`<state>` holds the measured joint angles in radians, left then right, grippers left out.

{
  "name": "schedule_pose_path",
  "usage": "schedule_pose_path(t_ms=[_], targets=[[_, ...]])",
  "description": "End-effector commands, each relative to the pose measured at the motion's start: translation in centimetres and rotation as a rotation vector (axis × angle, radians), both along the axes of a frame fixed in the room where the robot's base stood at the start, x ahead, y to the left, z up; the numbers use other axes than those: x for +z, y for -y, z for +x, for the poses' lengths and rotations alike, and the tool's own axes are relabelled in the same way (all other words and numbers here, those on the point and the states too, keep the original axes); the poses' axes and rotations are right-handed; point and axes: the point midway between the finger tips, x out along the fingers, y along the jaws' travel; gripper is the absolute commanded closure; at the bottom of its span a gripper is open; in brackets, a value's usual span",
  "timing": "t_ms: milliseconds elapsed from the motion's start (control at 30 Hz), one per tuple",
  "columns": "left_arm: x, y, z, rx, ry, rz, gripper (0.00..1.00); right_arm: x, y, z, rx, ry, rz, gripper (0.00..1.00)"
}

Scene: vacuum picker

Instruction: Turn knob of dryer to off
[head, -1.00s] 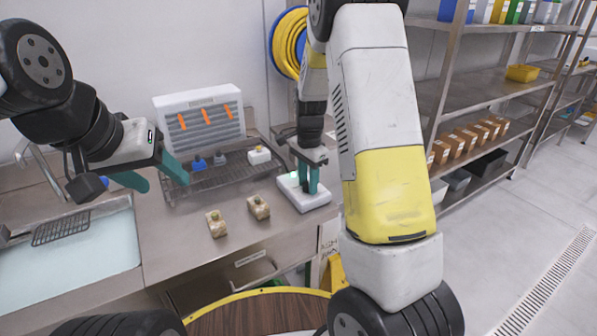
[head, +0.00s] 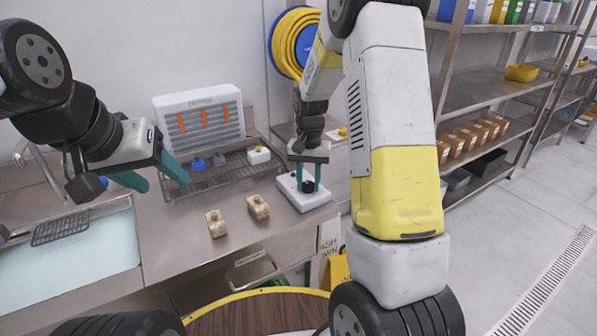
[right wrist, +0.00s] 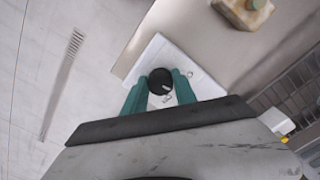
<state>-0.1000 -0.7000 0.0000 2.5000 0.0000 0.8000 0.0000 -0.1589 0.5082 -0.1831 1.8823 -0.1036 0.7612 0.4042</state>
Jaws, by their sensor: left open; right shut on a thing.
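The dryer (head: 196,99) is a white box with a grey grille at the back of the counter. Its orange strips (head: 204,117) hang straight down. A white control box (head: 304,204) with a black round knob stands on the counter to the right. My right gripper (head: 306,186) points down over this box with its teal fingers on both sides of the knob. In the right wrist view the black knob (right wrist: 161,77) sits between the fingertips, and a small mark shows beside it. My left gripper (head: 157,176) is open and empty, in the air left of the rack.
A wire rack (head: 220,175) before the dryer holds blue pieces (head: 198,164) and a white one (head: 259,155). Two beige blocks (head: 216,224) (head: 258,207) lie on the counter. A sink (head: 75,258) is at left, metal shelves (head: 490,92) at right.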

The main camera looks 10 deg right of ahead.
Motion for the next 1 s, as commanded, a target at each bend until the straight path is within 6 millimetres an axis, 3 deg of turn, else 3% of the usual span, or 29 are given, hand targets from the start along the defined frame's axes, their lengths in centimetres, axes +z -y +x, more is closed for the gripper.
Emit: schedule_pose_path(t_ms=[500,1000], targets=[[0.00,0.00,0.00,0.000,0.000,0.000,0.45,0.09,0.12,0.07,0.356,0.003,0.000,1.00],[0.00,0.00,0.00,0.000,0.000,0.000,0.45,0.10,0.11,0.08,0.433,0.003,0.000,1.00]])
